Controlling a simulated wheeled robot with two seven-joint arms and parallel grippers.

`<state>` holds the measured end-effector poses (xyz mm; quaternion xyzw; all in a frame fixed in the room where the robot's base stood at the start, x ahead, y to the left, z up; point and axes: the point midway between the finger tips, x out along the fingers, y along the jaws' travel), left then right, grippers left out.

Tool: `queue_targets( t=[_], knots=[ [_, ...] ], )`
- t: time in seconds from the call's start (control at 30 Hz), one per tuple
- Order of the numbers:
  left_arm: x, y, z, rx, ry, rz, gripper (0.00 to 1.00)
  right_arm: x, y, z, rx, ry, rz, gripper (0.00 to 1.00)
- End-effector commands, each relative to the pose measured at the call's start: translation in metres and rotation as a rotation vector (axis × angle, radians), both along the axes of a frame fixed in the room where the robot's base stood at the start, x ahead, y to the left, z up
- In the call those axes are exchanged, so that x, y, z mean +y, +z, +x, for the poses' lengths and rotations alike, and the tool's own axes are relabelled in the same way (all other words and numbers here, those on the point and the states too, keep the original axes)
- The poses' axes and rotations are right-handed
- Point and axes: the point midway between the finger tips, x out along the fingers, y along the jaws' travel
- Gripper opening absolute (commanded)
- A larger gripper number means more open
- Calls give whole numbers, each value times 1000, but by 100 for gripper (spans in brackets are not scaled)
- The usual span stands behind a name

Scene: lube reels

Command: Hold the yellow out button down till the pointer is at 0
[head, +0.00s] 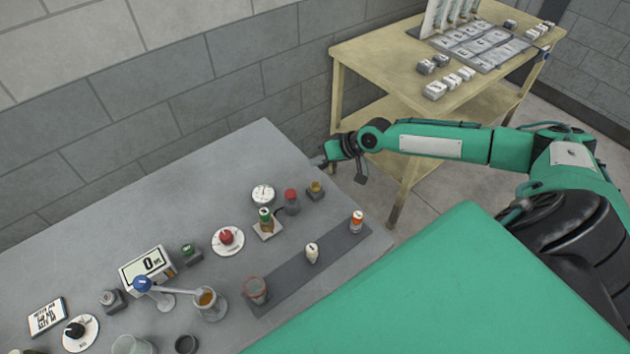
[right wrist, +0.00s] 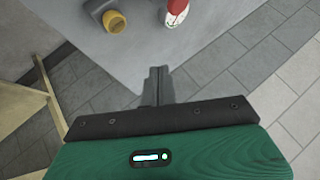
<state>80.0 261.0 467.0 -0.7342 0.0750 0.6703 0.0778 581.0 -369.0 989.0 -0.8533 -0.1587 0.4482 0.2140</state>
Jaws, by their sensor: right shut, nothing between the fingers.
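The yellow button (head: 315,187) sits on a small dark base near the right edge of the grey table. It also shows in the right wrist view (right wrist: 114,21), at the top left. A round white dial (head: 263,193) stands to its left; its pointer is too small to read. My right gripper (head: 319,163) is at the table's far right edge, behind the yellow button and apart from it. In the right wrist view its fingers (right wrist: 157,84) are together and empty, with the button ahead and to the left. My left gripper is not in view.
A red-topped button (head: 291,197) stands beside the yellow one. An orange-and-white bottle (head: 357,221) stands on a dark strip (head: 333,246). A wooden table (head: 375,62) stands behind.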

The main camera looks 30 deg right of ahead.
Motion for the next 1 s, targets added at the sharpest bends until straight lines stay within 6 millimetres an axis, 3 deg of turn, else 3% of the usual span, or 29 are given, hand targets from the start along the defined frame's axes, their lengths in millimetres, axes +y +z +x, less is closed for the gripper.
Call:
queue_targets(
  t=[0.3, 0.5, 1.0],
  knots=[
    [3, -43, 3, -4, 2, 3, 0, -1, -48, 1, -1, 0, -1, 0],
    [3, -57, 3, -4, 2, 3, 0, 0, -69, 0, -1, 0, 0, 0],
    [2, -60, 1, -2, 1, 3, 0, 0, -74, 0, 0, 1, -1, 0]
  ],
)
